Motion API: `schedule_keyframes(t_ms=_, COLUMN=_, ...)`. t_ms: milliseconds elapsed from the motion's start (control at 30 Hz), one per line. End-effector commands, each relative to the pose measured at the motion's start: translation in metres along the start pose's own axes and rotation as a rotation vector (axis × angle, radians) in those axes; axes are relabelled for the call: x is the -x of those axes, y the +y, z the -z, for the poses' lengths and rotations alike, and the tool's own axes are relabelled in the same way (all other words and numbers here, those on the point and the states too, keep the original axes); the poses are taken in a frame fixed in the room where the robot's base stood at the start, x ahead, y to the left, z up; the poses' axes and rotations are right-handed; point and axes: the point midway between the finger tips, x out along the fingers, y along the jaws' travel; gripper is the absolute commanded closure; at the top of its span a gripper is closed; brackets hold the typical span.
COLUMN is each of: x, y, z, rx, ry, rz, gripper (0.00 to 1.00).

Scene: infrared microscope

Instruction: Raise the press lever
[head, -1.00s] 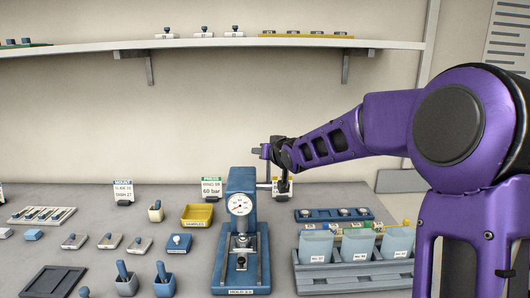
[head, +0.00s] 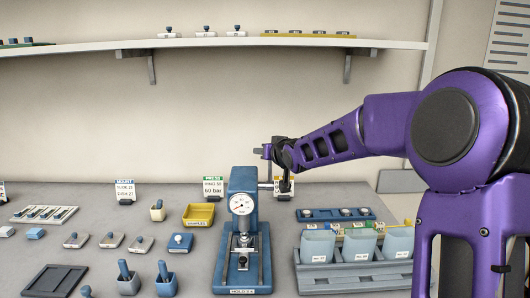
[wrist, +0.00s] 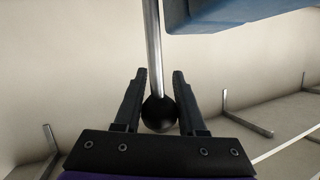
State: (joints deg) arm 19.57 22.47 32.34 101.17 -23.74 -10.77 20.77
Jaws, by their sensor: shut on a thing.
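The blue press (head: 242,212) stands on the bench, upright, with a round white gauge on its front. Its lever shows in the wrist view as a straight metal rod (wrist: 153,45) ending in a black ball knob (wrist: 160,113). My gripper (wrist: 158,76) is shut on the knob, with one finger on each side of it. In the head view my gripper (head: 284,188) points down just right of the press top. There the knob is hidden by the fingers, and only a short piece of the lever shows. A blue part of the press (wrist: 235,10) fills the top right of the wrist view.
A grey rack with pale blue bins (head: 355,282) stands right of the press. Behind it is a dark blue tray (head: 306,217). A press sign (head: 214,188) and a yellow tray (head: 198,215) stand to the left. A wall shelf (head: 200,43) runs above.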

Motion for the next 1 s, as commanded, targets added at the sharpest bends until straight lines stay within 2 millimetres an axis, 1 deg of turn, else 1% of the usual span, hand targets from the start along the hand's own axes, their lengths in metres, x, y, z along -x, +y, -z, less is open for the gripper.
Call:
schedule_keyframes(t_ms=33, x=-0.0014, y=0.0088, z=-0.0130, rx=-0.006, ry=-0.026, rz=-0.013, gripper=1.00)
schedule_keyframes(t_ms=633, x=-0.0013, y=0.0093, z=-0.0129, rx=-0.006, ry=-0.026, rz=-0.014, gripper=1.00)
schedule_keyframes(t_ms=667, x=-0.0013, y=0.0094, z=-0.0130, rx=-0.006, ry=-0.026, rz=-0.014, gripper=0.55)
schedule_keyframes(t_ms=700, x=-0.0013, y=0.0092, z=-0.0131, rx=-0.006, ry=-0.026, rz=-0.014, gripper=0.47)
schedule_keyframes(t_ms=800, x=-0.0011, y=0.0075, z=-0.0109, rx=-0.005, ry=-0.022, rz=-0.011, gripper=0.31)
schedule_keyframes(t_ms=1000, x=-0.0006, y=0.0044, z=-0.0073, rx=-0.003, ry=-0.015, rz=-0.007, gripper=0.31)
